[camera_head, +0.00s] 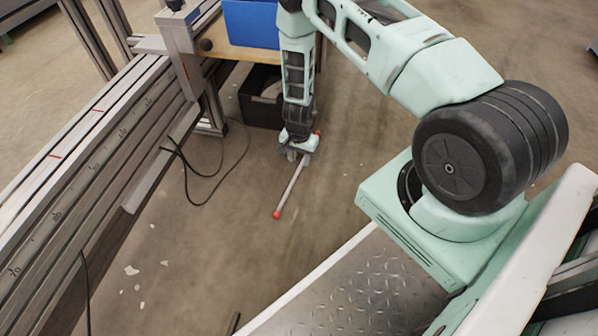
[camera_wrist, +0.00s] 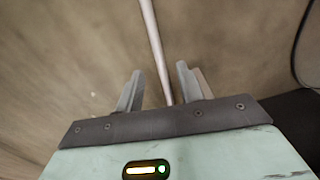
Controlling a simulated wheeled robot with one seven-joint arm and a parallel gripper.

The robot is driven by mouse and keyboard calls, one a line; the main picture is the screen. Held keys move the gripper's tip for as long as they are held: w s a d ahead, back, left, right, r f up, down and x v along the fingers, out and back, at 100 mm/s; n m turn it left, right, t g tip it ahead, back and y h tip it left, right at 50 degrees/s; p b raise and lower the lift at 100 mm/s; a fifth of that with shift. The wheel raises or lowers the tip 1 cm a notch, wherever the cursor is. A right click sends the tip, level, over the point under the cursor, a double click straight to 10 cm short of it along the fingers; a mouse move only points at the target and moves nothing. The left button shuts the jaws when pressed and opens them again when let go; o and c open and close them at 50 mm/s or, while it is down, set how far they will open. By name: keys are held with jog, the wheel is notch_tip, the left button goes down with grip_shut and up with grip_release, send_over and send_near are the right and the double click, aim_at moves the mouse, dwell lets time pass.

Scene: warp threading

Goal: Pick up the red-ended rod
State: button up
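The rod (camera_head: 291,190) is thin and pale, with a red ball at its near end and a bit of red by my gripper at its far end. In the head view it slants below my gripper (camera_head: 293,156), whose body hides part of it. In the wrist view the rod (camera_wrist: 156,45) runs from the top edge down between the two fingers of my gripper (camera_wrist: 158,82). The fingers are apart, with a gap on each side of the rod. I cannot tell how high the fingers are above the floor.
A metal beam frame (camera_head: 95,150) runs along the left. A black bin (camera_head: 262,97) stands behind my gripper, near a table with a blue box (camera_head: 251,22). A black cable (camera_head: 205,175) loops on the floor left of the rod. Floor around the rod is mostly clear.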

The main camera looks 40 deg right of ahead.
aim_at(299, 169)
notch_tip(299, 169, down, 5)
jog(key=shift+r+b, duration=0.1)
jog(key=shift+b, duration=1.05)
jog(key=shift+r, duration=0.1)
grip_shut()
jog(key=shift+r, duration=0.15)
